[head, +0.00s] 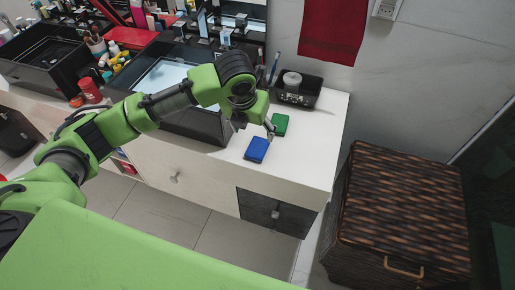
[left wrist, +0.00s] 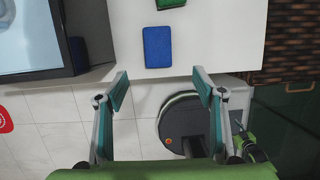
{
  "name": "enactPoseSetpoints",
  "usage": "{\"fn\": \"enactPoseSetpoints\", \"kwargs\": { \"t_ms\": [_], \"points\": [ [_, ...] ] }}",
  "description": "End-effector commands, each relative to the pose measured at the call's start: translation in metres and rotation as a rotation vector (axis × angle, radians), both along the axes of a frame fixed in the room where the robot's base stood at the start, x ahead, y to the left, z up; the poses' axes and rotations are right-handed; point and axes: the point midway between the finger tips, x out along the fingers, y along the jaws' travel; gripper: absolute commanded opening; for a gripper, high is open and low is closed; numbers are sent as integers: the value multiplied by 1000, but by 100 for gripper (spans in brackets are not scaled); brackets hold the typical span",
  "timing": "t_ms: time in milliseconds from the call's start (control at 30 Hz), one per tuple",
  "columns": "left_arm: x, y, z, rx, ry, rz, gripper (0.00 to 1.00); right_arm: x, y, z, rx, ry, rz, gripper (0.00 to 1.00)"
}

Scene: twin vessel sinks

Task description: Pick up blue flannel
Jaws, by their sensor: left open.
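The blue flannel (head: 257,149) is a small folded block lying flat on the white countertop near its front edge. In the left wrist view the blue flannel (left wrist: 158,48) lies just beyond my fingertips, roughly centred between them. My left gripper (head: 270,128) hangs over the counter close to the blue flannel in the head view. In the left wrist view my left gripper (left wrist: 160,76) has its fingers wide apart with nothing between them. My right gripper does not show.
A green flannel (head: 280,124) lies just behind the blue one. A black tray (head: 312,95) with a pale container stands at the counter's back. A dark vessel sink (head: 200,122) is left of the flannels. A brown woven hamper (head: 400,200) stands right of the counter.

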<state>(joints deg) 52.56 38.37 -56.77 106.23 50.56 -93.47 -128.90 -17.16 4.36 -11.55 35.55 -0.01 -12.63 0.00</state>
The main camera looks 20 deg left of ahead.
Motion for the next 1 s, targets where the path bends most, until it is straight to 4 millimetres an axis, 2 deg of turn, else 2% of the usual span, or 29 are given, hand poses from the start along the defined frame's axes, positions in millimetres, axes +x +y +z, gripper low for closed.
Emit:
{"fn": "enactPoseSetpoints", "kwargs": {
  "t_ms": [67,400,667,1000],
  "points": [
    [3,2,-6,7,3,-13,62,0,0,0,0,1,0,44],
    [21,0,-65,7,4,-13,62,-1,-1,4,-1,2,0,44],
    [28,0,-83,6,1,-14,62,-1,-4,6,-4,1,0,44],
    [42,2,-124,6,2,-14,62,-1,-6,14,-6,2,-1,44]
  ]
}}
